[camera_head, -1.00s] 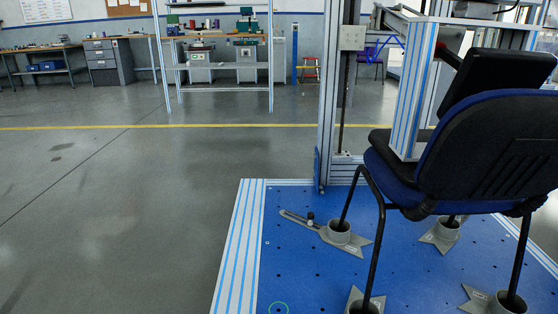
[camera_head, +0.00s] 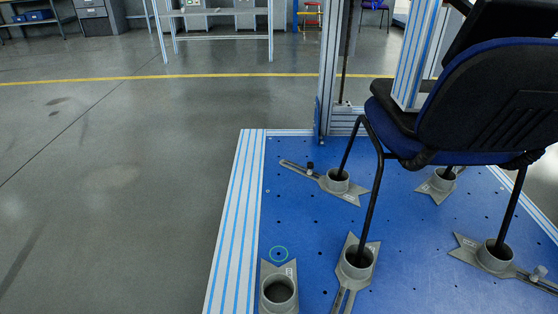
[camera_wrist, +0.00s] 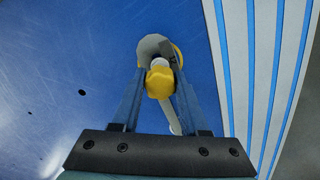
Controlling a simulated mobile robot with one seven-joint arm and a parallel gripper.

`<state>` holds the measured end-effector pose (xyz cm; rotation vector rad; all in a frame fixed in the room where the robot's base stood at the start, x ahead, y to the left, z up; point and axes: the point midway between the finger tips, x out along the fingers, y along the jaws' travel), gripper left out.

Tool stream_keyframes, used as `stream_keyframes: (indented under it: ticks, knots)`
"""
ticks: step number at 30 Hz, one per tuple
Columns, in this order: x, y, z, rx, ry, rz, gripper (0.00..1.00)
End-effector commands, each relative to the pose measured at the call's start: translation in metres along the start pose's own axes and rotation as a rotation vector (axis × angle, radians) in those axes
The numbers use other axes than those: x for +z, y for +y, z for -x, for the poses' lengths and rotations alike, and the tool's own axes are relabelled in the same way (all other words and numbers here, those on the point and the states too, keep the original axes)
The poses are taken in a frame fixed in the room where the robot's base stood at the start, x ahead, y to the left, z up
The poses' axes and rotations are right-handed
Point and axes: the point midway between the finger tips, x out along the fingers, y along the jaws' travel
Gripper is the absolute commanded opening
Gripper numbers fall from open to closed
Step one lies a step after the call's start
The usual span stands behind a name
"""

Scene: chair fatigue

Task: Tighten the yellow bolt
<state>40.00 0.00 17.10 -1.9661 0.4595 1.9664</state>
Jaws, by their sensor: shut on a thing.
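In the wrist view, my gripper (camera_wrist: 160,72) has its two fingers closed on a rounded yellow piece, which looks like the yellow bolt (camera_wrist: 159,83). A short white part shows just above it. A pale rod runs from there down toward the palm. Behind the fingertips are a grey piece and a second yellow patch, partly hidden by the right finger. Whether the bolt sits in a hole or is clear of the plate is hidden. The blue plate (camera_wrist: 60,90) lies behind. My gripper does not show in the head view, and no yellow bolt can be made out there.
In the head view, a dark blue chair (camera_head: 480,100) stands with its legs in grey cups on the blue plate. An empty grey cup (camera_head: 279,292) lies at the front left. The floor left is clear.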

Motion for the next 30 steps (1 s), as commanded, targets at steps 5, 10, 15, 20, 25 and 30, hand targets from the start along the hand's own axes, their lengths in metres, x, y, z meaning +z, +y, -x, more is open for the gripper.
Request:
stream_keyframes:
  ticks: [5,10,15,20,25,30]
  knots:
    - [-0.0003,-0.0003,0.0015,0.0,0.001,-0.185,0.0]
    - [-0.0004,-0.0001,0.0008,0.0,0.001,-0.316,0.0]
    - [-0.0004,0.0001,0.0002,0.0,0.001,-0.33,0.0]
    - [-0.0004,0.0001,0.0005,0.0,0.001,-0.339,0.0]
    - [-0.0004,-0.0002,0.0016,0.0,0.001,-0.5,0.0]
    - [-0.0002,0.0003,0.0007,0.001,0.001,-0.655,0.0]
